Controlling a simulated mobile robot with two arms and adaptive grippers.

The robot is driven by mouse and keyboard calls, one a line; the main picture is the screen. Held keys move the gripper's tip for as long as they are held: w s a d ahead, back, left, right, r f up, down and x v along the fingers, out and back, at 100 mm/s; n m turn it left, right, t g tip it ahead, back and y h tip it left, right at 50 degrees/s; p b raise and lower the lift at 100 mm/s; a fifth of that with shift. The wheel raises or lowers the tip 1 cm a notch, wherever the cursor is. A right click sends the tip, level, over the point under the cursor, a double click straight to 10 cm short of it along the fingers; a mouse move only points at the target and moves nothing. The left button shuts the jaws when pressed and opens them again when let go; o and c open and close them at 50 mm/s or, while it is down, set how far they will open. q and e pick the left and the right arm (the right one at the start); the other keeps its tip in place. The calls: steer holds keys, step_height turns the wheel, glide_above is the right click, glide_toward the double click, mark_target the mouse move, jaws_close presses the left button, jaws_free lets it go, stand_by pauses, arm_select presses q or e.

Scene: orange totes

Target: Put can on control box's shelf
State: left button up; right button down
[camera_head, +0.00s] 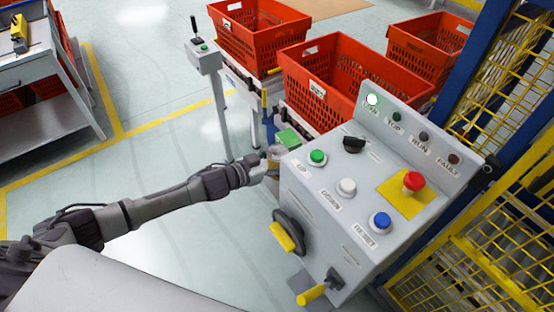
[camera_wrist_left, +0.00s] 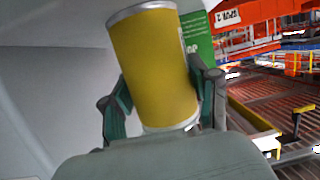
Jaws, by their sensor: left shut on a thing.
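The yellow can (camera_wrist_left: 152,68) with pale metal rims is between the two fingers of my left gripper (camera_wrist_left: 165,105) in the left wrist view, slightly tilted. In the head view my left gripper (camera_head: 262,166) reaches in from the left and is beside the left side of the grey control box (camera_head: 345,195). The can is small and partly hidden there. The control box's shelf cannot be made out clearly. My right gripper is not in view.
The box has coloured buttons, a red knob (camera_head: 413,181) and yellow handles (camera_head: 283,238) at its front. A green item (camera_head: 288,137) is just behind the gripper. Orange totes (camera_head: 340,75) stand behind. Yellow mesh fencing (camera_head: 490,250) is at right. Floor at left is open.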

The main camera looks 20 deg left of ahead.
arm_select(q)
steer(key=shift+r, duration=0.1)
steer(key=o, duration=1.4)
steer(key=shift+o, duration=0.2)
steer(key=b+v, duration=0.1)
steer(key=v, duration=1.1)
